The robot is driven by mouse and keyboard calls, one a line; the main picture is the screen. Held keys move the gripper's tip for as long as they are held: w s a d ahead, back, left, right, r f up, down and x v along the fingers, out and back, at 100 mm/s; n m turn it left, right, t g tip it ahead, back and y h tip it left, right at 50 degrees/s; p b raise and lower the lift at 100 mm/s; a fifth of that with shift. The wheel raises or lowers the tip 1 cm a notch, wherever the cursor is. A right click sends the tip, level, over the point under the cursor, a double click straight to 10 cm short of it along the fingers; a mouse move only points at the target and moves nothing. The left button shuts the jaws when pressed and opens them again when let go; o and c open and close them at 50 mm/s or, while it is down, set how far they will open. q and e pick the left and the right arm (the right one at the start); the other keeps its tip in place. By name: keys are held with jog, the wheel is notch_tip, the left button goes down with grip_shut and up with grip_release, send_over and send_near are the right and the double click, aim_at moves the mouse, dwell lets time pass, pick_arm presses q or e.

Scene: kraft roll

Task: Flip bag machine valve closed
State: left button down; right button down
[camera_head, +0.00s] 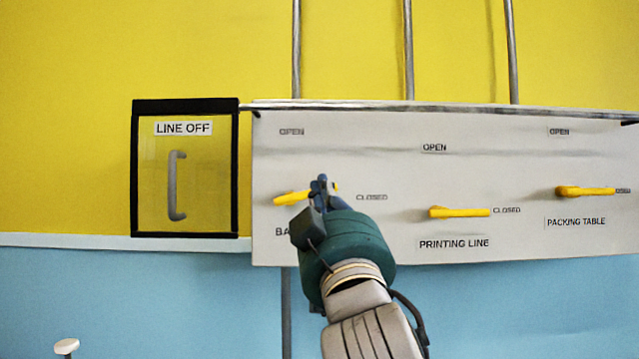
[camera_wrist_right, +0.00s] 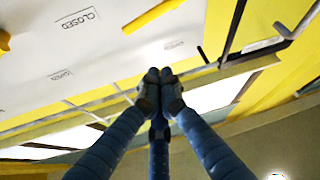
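The bag machine valve is the leftmost yellow handle (camera_head: 292,198) on the white panel. It lies nearly level, its right end slightly higher and pointing towards the CLOSED label. Its name label is mostly covered by my arm; only "BA" shows. My right gripper (camera_head: 322,183) is in front of the handle and overlaps its middle. In the right wrist view its fingers (camera_wrist_right: 160,80) are drawn together at the tips, with nothing visible between them. The yellow handle (camera_wrist_right: 154,16) shows beyond the tips there, apart from them in the picture. Contact cannot be told. My left gripper is not in view.
The printing line handle (camera_head: 459,212) and packing table handle (camera_head: 585,191) lie level at CLOSED to the right. A black-framed clear box (camera_head: 185,210) labelled LINE OFF, with a grey handle (camera_head: 177,186), is left of the white panel (camera_head: 400,140). Pipes (camera_head: 409,50) rise above.

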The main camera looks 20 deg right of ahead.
notch_tip(320, 180, up, 6)
jog(key=p, duration=0.6)
send_over(306, 195)
jog(key=s, duration=0.3)
jog(key=f, duration=0.1)
jog(key=d+f+p, duration=0.1)
jog(key=f, duration=0.2)
jog(key=shift+w+d+f, duration=0.1)
jog(key=shift+d+f, duration=0.25)
jog(key=shift+d, duration=0.05)
jog(key=shift+a, duration=0.1)
jog(key=m+h+b, duration=0.1)
jog(key=m+b, duration=0.1)
jog(key=f+m+h+b, duration=0.1)
jog(key=b, duration=0.2)
jog(key=m+h+b, duration=0.1)
jog(key=m+b, duration=0.1)
jog(key=shift+d+f+m+g+h, duration=0.3)
jog(key=shift+f, duration=0.05)
jog(key=shift+d+r, duration=0.1)
